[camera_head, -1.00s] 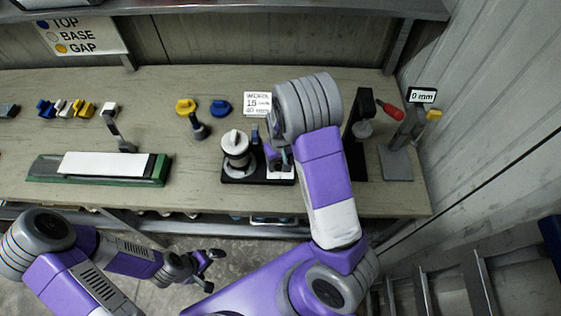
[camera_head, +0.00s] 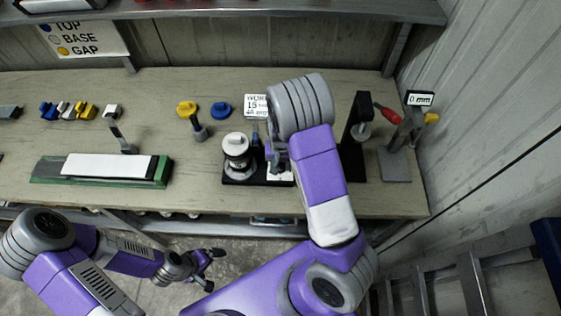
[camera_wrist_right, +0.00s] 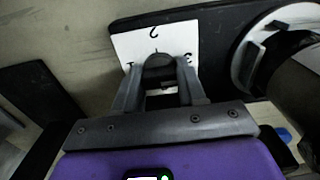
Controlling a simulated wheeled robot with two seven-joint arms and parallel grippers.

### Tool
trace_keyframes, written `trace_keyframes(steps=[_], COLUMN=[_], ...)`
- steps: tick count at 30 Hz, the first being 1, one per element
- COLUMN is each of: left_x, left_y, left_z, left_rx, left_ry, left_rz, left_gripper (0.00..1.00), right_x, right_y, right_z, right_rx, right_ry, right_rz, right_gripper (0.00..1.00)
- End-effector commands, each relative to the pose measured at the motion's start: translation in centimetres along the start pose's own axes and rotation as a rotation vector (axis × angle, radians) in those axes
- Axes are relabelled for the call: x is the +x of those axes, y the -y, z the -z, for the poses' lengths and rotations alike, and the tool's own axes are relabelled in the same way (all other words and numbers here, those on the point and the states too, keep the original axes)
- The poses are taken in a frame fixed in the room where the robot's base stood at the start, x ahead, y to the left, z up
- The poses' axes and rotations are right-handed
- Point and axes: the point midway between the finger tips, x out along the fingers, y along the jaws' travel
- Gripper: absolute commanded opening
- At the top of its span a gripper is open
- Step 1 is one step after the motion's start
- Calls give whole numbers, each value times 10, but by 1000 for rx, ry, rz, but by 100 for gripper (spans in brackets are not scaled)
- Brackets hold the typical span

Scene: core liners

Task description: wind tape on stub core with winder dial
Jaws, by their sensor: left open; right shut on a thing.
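The winder stands on the bench with a black base (camera_head: 238,178). A white and dark cylindrical spool (camera_head: 236,150) stands on its left part. At its right is a white dial plate (camera_head: 280,174); the right wrist view shows this plate (camera_wrist_right: 128,48) with numbers around a dark round knob (camera_wrist_right: 158,66). My right gripper (camera_wrist_right: 160,85) is shut on the knob, which hides part of the plate. In the head view my right wrist covers much of the dial. My left gripper (camera_head: 212,267) is open and empty, low in front of the bench. I cannot pick out the stub core for sure.
A green-edged tray with a white strip (camera_head: 108,165) lies at the left. Yellow (camera_head: 187,108) and blue (camera_head: 220,109) pieces stand behind the winder. A black stand (camera_head: 355,135) and a gauge reading 0 mm (camera_head: 420,98) are at the right. The bench front between tray and winder is clear.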

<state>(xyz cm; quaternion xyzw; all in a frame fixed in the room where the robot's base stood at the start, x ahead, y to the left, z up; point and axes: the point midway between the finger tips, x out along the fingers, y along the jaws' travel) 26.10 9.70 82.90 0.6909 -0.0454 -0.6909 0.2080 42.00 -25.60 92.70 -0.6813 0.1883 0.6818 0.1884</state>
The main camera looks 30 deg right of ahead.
Motion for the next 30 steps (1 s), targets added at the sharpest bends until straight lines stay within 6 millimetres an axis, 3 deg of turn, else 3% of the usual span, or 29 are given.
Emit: trace_keyframes(steps=[9,10,14,23,30], left_x=[0,0,0,0,-6], left_y=[0,0,0,0,-2], left_z=[0,0,0,0,0], left_rx=[0,0,0,0,0], left_ry=[0,0,0,0,0], left_rz=[0,0,0,0,0], left_gripper=[100,100,100,100,100], right_x=[0,0,0,-2,-35], right_y=[0,0,0,0,1], right_z=[0,0,0,0,1], right_rx=[13,12,12,11,9], right_ry=[-1,-1,-1,-1,-5], right_rz=[0,0,0,1,4], right_gripper=[10,45,65,66,66])
